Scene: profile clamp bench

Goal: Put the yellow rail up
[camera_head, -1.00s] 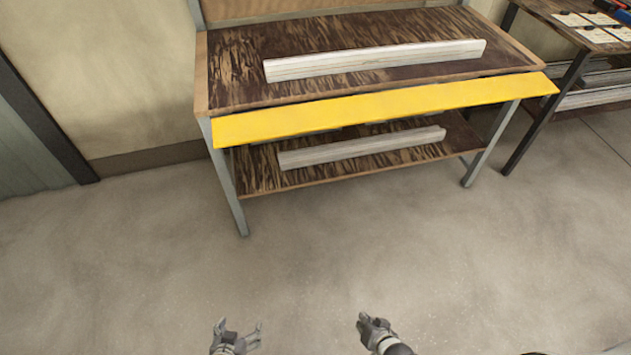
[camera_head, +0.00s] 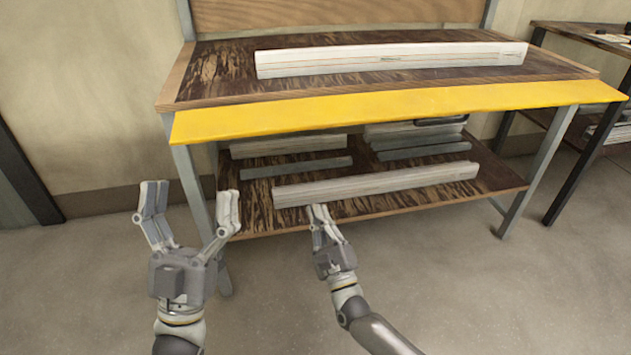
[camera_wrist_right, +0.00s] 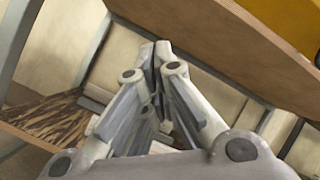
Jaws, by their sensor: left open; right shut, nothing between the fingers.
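The yellow rail (camera_head: 400,108) is a long flat strip along the front edge of the bench top (camera_head: 215,75), spanning its whole width. A corner of it shows at the top right of the right wrist view (camera_wrist_right: 290,18). My left gripper (camera_head: 190,192) is open and empty, in front of the bench's left leg and below the rail's left end. My right gripper (camera_head: 318,208) is shut and empty, below the rail and at the lower shelf's front edge; its closed fingers also show in the right wrist view (camera_wrist_right: 161,50). Neither gripper visibly touches the rail.
A long pale beam (camera_head: 390,58) lies on the bench top. Another pale beam (camera_head: 375,185) lies on the lower shelf (camera_head: 255,205), with several shorter bars behind it. A second table (camera_head: 585,40) stands at the right. The floor in front is clear.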

